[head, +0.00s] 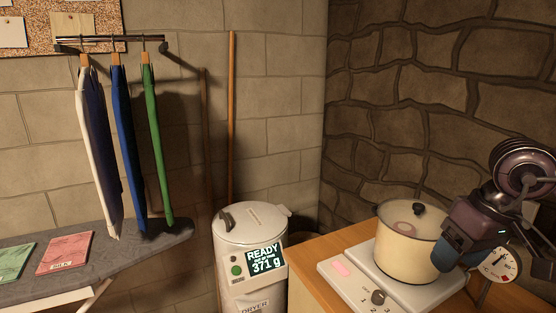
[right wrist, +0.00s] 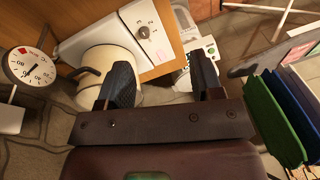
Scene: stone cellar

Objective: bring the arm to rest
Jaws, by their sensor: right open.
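My right gripper (head: 452,252) is in front of the right side of the cream pot (head: 397,250) in the head view. In the right wrist view its two blue-grey fingers (right wrist: 160,78) stand wide apart with nothing held between them. The pot stands upright on a white hot plate (head: 364,295) with a lid and black knob (head: 419,209) on top. The pot also shows behind the left finger in the right wrist view (right wrist: 108,62). I cannot tell whether the gripper touches it. My left gripper is in neither view.
The wooden counter (head: 313,254) carries the hot plate. A white dryer (head: 252,240) reads READY, 371 g. Garments (head: 124,140) hang above an ironing board (head: 130,249) at left.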

